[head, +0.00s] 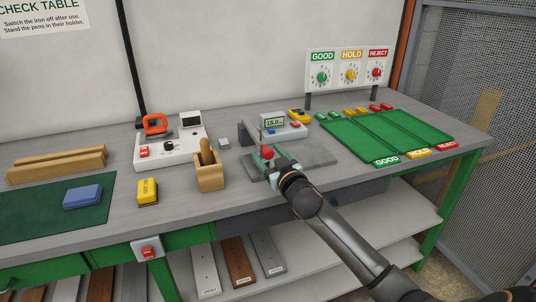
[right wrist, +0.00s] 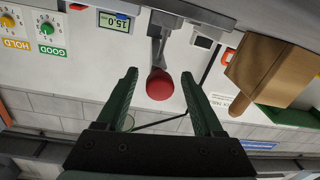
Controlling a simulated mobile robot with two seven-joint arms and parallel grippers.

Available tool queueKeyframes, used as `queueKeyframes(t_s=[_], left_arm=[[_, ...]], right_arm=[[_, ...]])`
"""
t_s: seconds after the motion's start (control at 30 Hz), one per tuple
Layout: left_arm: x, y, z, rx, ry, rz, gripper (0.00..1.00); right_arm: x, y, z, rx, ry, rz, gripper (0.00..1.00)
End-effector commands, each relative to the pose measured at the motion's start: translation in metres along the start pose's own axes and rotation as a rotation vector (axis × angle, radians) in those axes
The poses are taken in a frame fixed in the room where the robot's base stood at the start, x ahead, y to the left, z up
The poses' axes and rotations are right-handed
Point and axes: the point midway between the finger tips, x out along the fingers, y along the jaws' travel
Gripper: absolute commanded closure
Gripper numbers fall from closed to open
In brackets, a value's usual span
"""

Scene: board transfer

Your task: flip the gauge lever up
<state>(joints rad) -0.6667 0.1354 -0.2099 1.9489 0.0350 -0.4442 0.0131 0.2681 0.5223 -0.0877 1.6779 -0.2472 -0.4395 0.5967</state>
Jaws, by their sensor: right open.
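The gauge (head: 283,128) stands at the middle of the bench, with a small display that reads 15.0; the display (right wrist: 115,22) also shows in the right wrist view. Its grey metal lever (right wrist: 165,40) ends in a round red knob (right wrist: 160,84), which also shows in the head view (head: 267,153). My right gripper (head: 277,163) is at the knob. In the right wrist view my right gripper (right wrist: 158,76) is open, with the knob between its green fingers; I see gaps on both sides. My left gripper is not in view.
A wooden pen holder (head: 209,172) stands left of the gripper, close by. A soldering station (head: 170,145) and a yellow box (head: 148,191) are further left. Green sorting trays (head: 372,130) lie to the right, below a panel of dials (head: 348,68).

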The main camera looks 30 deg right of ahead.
Motion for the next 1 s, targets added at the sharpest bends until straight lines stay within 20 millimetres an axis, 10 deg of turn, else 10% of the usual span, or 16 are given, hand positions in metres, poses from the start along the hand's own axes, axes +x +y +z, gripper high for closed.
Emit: queueKeyframes(t_s=[0.3,1.0], left_arm=[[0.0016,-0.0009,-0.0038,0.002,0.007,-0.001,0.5],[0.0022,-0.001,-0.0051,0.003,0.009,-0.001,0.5]], right_arm=[[0.0017,0.0001,0.0002,0.0,0.0,0.0,0.32],[0.0014,-0.0002,0.0003,0.0,0.0,-0.001,1.0]])
